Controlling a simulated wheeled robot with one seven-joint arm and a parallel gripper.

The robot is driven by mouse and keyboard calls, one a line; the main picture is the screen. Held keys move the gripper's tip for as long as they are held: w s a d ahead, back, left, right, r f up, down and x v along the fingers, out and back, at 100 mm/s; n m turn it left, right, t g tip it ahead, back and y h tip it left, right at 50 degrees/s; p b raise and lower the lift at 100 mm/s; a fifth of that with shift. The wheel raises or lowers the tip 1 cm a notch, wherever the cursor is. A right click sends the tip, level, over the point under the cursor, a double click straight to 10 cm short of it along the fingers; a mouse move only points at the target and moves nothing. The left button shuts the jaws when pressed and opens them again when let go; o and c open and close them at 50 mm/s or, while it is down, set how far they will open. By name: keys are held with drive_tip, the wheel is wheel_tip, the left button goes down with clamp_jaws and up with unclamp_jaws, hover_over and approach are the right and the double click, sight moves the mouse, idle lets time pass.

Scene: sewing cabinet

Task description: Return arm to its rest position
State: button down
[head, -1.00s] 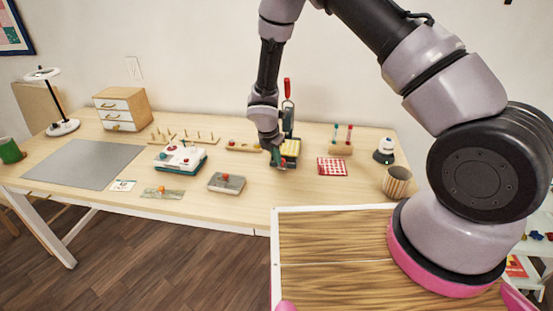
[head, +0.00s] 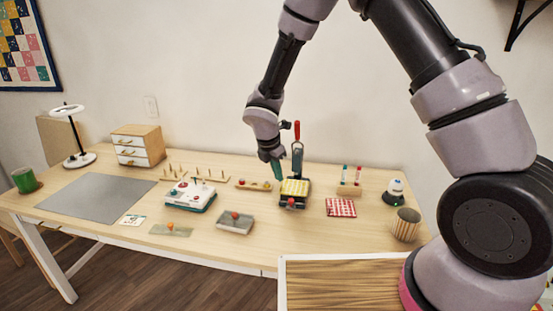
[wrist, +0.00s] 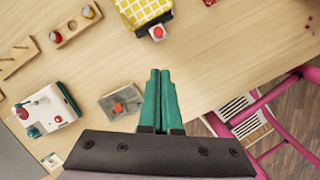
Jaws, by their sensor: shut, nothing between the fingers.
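My gripper (head: 277,166) is shut and empty, its green fingers pointing down above the table, just left of a yellow-checked device with a red-handled lever (head: 297,132). In the wrist view my gripper (wrist: 160,74) shows its two green fingers together, with nothing between them. The yellow-checked device (wrist: 142,10) is at the top of that view, apart from the fingers. My arm reaches out from the right side of the head view and bends down to the table.
The sewing table (head: 110,221) holds a white-and-teal machine (head: 190,196), a grey block with a red knob (head: 235,222), a red-checked cloth (head: 341,208), a striped cup (head: 406,225) and a drawer box (head: 138,146). A pink chair (wrist: 275,112) shows in the wrist view. Open air lies above the table.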

drive_tip(key=s+d+r+m+t+y, duration=0.1)
drive_tip(key=s+d+r+m, duration=0.1)
drive_tip(key=d+r+m, duration=0.8)
drive_tip(key=s+d+r+m, duration=0.1)
drive_tip(key=d+r+m, duration=0.4)
drive_tip(key=r, duration=0.8)
drive_tip(key=s+d+r+m+t+y, duration=0.1)
drive_tip(key=s+d+r+m, duration=0.4)
drive_tip(key=s+m, duration=0.3)
drive_tip(key=s+d+r+m+t+y, duration=0.2)
drive_tip(key=s+d+r+m, duration=0.2)
drive_tip(key=s+r+m, duration=0.3)
drive_tip(key=s+m, duration=0.1)
drive_tip(key=s, duration=0.2)
drive_tip(key=shift+d+r, duration=0.35)
